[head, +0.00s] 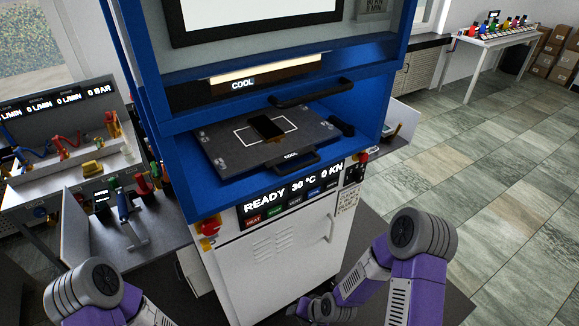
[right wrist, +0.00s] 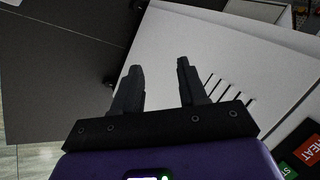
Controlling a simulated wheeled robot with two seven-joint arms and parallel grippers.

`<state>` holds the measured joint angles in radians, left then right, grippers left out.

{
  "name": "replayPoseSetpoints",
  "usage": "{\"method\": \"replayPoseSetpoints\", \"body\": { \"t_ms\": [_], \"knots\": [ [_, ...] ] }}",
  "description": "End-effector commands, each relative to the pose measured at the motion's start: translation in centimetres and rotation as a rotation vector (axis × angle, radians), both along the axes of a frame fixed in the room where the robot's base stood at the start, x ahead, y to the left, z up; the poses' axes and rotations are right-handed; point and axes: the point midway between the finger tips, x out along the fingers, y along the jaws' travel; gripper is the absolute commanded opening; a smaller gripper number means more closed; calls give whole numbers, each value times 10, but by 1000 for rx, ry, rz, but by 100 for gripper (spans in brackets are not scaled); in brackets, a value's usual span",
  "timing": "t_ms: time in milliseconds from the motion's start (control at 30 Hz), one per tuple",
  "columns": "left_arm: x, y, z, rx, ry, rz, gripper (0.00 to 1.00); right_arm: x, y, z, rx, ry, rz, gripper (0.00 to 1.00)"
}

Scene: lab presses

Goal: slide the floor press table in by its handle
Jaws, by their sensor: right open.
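The floor press table (head: 219,151) is a dark flat plate in the blue bay of the press in the head view. A white rectangle is marked on it and a small black block lies there. Its handle (head: 297,163) is a black bar at the front edge, by a COOL label. My right gripper (right wrist: 159,66) is open and empty in the right wrist view, over the press's white cabinet front with its vent slots. It is low in front of the press, below the handle and apart from it. My left arm shows at lower left, but its gripper is out of frame.
Another black handle (head: 311,92) sits above the table. The control panel (head: 292,195) reads READY 30 °C 0 KN, with a red emergency stop (head: 209,227) at its left. A bench (head: 75,165) with fittings stands left. Open tiled floor (head: 500,150) lies to the right.

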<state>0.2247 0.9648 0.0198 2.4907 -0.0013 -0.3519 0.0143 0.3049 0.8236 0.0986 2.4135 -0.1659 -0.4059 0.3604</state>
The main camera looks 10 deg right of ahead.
Motion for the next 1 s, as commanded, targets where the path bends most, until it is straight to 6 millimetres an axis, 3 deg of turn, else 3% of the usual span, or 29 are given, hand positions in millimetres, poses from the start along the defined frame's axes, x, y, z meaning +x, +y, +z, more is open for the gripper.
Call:
{"method": "replayPoseSetpoints", "body": {
  "t_ms": [33,100,200,300,400,500,600,700,1000],
  "knots": [
    [0,0,8,0,0,-1,57,38,-12,33,39,-86,-102,42],
    [0,0,14,0,0,-1,57,84,-27,79,115,-193,-232,42],
    [0,0,21,0,0,-1,57,137,-51,151,243,-332,-390,42],
    [0,0,28,0,-1,0,57,171,-72,222,372,-446,-495,42],
    [0,0,32,0,-1,0,57,190,-88,282,481,-528,-557,42],
    [0,0,35,0,-1,0,57,199,-97,323,561,-576,-586,42],
    [0,0,36,0,-1,0,57,202,-101,346,608,-599,-599,42],
    [0,0,36,0,-1,0,57,208,-101,353,628,-605,-602,42],
    [0,0,33,0,0,0,57,249,-84,343,631,-602,-602,42]
  ]
}}
